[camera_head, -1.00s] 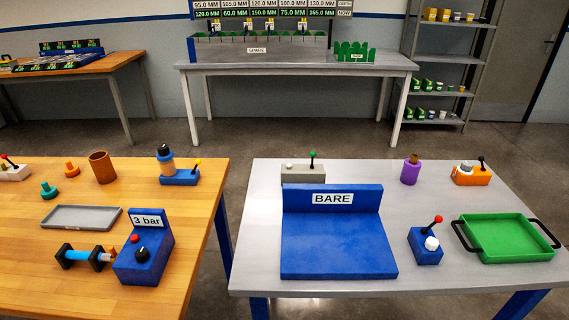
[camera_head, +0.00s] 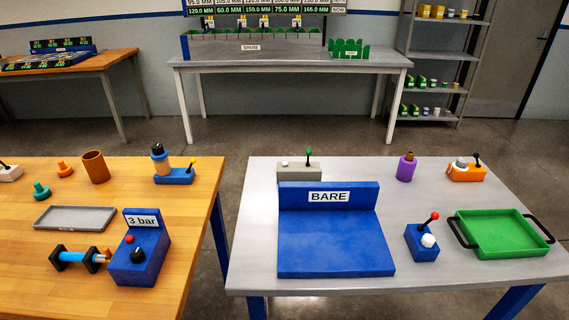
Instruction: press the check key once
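No key in view carries a readable "check" label, so I cannot tell which one is the check key. On the grey table, a blue box (camera_head: 422,243) has a white knob and a red-tipped lever. A grey box (camera_head: 299,171) behind the blue BARE stand (camera_head: 335,243) has a white button and a green-tipped lever. An orange box (camera_head: 466,173) has a pale knob and a black lever. On the wooden table, a blue "3 bar" box (camera_head: 139,250) has a red button and a black knob. Neither of my grippers shows.
A green tray (camera_head: 500,251) with black handles and a purple bottle (camera_head: 407,168) stand on the grey table (camera_head: 250,220). A grey tray (camera_head: 75,226) and a brown cup (camera_head: 95,167) stand on the wooden table (camera_head: 185,240). A floor gap separates the tables.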

